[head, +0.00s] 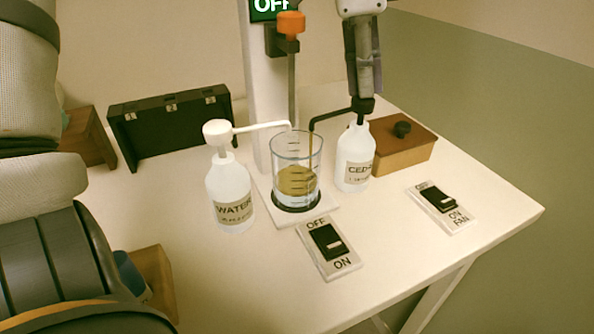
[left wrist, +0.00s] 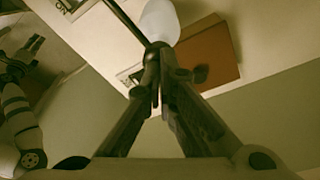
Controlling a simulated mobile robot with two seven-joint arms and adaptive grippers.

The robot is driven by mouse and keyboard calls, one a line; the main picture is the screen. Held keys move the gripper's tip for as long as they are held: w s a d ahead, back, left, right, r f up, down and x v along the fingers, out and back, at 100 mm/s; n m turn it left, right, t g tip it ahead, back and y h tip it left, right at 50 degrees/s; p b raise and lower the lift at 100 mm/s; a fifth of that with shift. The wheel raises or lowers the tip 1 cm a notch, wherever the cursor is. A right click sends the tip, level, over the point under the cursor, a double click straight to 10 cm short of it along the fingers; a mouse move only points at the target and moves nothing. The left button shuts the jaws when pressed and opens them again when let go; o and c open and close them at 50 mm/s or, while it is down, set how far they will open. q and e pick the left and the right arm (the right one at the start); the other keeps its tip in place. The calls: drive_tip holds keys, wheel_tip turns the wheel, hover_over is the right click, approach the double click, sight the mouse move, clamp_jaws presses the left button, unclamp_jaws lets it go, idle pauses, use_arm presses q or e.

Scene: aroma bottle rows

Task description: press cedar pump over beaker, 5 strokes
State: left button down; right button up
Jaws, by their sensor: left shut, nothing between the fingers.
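The white cedar bottle (head: 354,158) stands upright right of the beaker. Its black pump spout (head: 333,115) reaches left over the glass beaker (head: 289,150). A thin amber line runs down from the spout tip into the beaker, which holds amber liquid above a clearer layer. My left gripper (head: 366,98) points down, shut and empty, with its fingertips on or just above the dark cedar pump head. In the left wrist view the shut fingertips (left wrist: 157,50) cover most of the pump head, in front of the white bottle (left wrist: 160,20). My right gripper (left wrist: 32,48) shows at the left wrist view's upper left.
The white-pumped water bottle (head: 230,195) stands left of the beaker, its spout also over it. A switch (head: 329,248) is in front and a fan switch (head: 441,207) at right. A brown box (head: 405,150) is behind the cedar bottle; a black case (head: 172,122) stands back left.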

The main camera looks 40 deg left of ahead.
use_arm(q)
drive_tip(key=shift+f, duration=0.5)
drive_tip(key=shift+r, duration=1.6)
wheel_tip(320, 180, up, 6)
